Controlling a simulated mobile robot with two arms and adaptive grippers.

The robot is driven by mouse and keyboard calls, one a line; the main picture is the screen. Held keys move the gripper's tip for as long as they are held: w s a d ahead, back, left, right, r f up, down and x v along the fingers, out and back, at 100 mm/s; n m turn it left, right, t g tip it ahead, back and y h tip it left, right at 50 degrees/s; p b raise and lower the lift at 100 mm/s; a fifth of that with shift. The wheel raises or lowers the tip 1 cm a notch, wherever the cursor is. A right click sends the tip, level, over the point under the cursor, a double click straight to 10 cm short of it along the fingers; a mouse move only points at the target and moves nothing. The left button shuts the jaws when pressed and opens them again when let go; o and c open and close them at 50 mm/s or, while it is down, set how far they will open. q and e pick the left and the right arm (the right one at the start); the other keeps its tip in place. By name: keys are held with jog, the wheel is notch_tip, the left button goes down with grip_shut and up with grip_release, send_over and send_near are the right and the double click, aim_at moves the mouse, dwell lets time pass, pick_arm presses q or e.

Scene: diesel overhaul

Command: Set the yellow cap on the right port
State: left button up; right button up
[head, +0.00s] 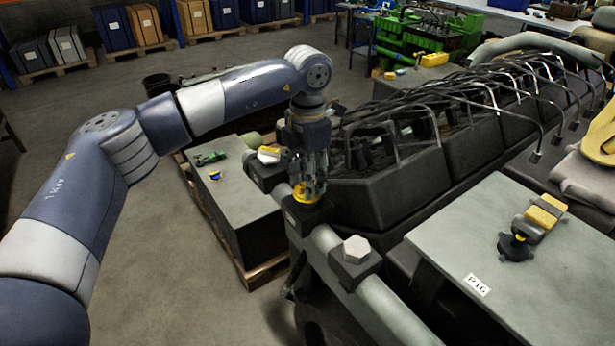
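The yellow cap (302,193) is at a dark port block (312,212) on the grey rail along the engine's near side. My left gripper (313,190) points straight down over this block, with its fingertips at the cap. The fingers partly hide the cap, and I cannot tell whether they grip it or whether it rests on the block. Nearer along the rail is a port block (352,269) with a pale hexagonal top (356,248). Farther along is another block (268,174) with a white and yellow piece (269,154) on it. My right gripper is not in view.
A grey table (450,240) at right carries a yellow and black item (530,225) and a label (477,285). A grey bench (237,190) at left holds small green and yellow items. Bent dark pipes (440,110) rise over the engine. The floor at left is open.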

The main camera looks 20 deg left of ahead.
pick_arm(q)
notch_tip(320, 180, up, 12)
dwell(0.6)
